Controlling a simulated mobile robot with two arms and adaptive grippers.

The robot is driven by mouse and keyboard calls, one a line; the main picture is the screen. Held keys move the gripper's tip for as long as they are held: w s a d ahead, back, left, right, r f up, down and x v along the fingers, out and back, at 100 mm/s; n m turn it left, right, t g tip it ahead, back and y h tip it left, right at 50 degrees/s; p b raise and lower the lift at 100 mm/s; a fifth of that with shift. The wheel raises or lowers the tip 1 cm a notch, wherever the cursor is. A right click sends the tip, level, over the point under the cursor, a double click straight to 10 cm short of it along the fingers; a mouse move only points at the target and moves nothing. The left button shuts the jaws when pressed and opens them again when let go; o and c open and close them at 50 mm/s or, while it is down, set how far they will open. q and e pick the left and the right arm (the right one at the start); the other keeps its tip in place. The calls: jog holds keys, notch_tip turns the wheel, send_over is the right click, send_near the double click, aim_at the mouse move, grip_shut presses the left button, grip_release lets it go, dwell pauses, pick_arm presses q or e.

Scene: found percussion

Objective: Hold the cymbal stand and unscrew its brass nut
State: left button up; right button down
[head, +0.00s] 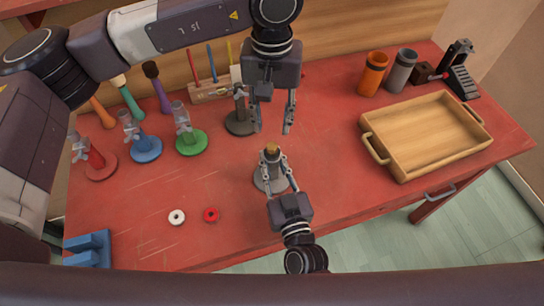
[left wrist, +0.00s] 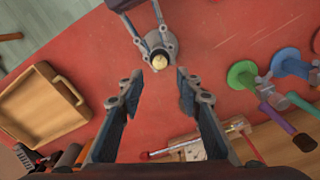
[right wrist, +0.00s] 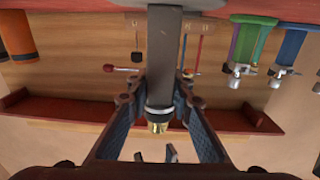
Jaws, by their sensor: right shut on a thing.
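The cymbal stand is a grey post on a round grey base (head: 262,184), upright near the middle of the table. Its brass nut (head: 271,150) sits on top; it also shows in the left wrist view (left wrist: 159,62) and the right wrist view (right wrist: 157,127). My right gripper (head: 277,172) is shut on the stand's post (right wrist: 165,60) below the nut, coming from the front edge. My left gripper (head: 271,127) points down, open and empty, above and behind the nut. Its two fingers are well apart in the left wrist view (left wrist: 155,95).
Red (head: 101,170), blue (head: 146,150), green (head: 192,143) and dark grey (head: 240,124) stands are at left and behind. A white ring (head: 177,217) and a red ring (head: 211,214) lie front left. A wooden tray (head: 375,147) and orange cup (head: 371,75) are at right.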

aim_at(272, 146)
pick_arm(q)
jog(key=m, duration=0.4)
jog(key=shift+m, duration=0.4)
jog(key=m, duration=0.3)
jog(key=shift+m, duration=0.4)
jog(key=shift+f, duration=4)
jog(key=shift+c, duration=0.6)
grip_shut()
